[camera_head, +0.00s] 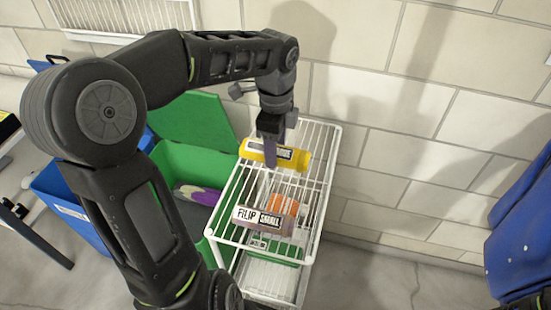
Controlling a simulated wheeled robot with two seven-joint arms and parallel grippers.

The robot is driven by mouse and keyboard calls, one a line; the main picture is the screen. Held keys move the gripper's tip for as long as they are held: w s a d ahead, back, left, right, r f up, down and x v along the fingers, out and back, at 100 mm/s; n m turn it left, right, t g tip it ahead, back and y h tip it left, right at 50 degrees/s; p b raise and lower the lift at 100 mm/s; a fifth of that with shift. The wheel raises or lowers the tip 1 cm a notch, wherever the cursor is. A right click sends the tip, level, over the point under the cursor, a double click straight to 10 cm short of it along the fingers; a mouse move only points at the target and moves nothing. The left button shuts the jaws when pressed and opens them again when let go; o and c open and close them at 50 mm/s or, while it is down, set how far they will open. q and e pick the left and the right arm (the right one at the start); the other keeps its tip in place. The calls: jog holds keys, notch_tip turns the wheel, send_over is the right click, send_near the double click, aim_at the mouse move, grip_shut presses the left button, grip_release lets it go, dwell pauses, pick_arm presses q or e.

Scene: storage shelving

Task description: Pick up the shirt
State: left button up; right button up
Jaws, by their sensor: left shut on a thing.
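A yellow labelled bundle (301,160), which looks like a folded shirt, is at the far part of the top wire shelf (228,201). My left gripper (270,160) reaches down onto it from above and is shut on it. The gripper covers part of the bundle's label. I cannot tell whether the bundle rests on the wires or is slightly raised. A second, mauve-brown bundle (287,228) labelled "FILIP SMALL" lies at the near end of the same shelf. My right gripper is not in view.
An orange item (284,206) and a green item (290,252) show at the rack. A green bin (180,160) with a purple-and-white item (200,195) stands left, beside a blue bin (75,207). Blue cloth (520,235) is at right. A block wall (400,120) is behind.

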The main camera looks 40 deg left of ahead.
pick_arm(q)
jog(key=shift+r, duration=0.3)
dwell(0.5)
jog(key=shift+w+d+f+n, duration=0.25)
jog(key=shift+w+d+n, duration=0.05)
jog(key=shift+w, duration=0.1)
jog(key=w+d+f+n, duration=0.7)
jog(key=w+d+n, duration=0.2)
jog(key=d+n, duration=0.2)
jog(key=shift+w+d+n, duration=0.35)
jog(key=shift+d+n, duration=0.05)
jog(key=shift+n, duration=1)
